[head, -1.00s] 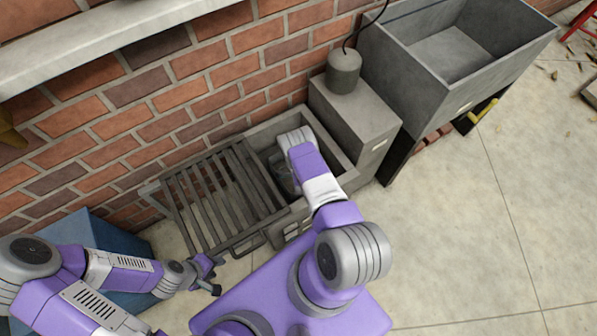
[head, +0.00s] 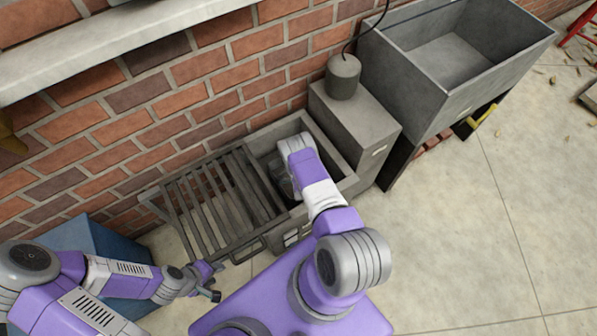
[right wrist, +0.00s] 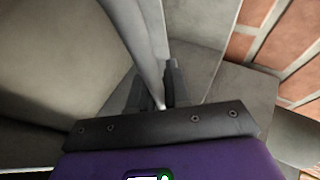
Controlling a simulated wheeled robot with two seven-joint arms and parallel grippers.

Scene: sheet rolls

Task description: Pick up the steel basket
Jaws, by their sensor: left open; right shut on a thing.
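The steel basket (head: 215,200) is a grey slatted frame beside and partly over the left part of the concrete trough (head: 338,160). A loop handle (head: 248,251) shows on its front edge. My right arm reaches down into the trough at the basket's right end and hides its own gripper in the head view. In the right wrist view my right gripper (right wrist: 160,95) is shut on a narrow grey bar (right wrist: 140,45), apparently part of the basket. My left gripper (head: 213,281) is open and empty, in front of the basket's lower left side, apart from it.
A brick wall (head: 210,75) stands close behind the basket. A concrete block with a grey cylinder (head: 343,77) stands to the right, then a large grey sink (head: 460,60). A blue box (head: 95,245) is at the left.

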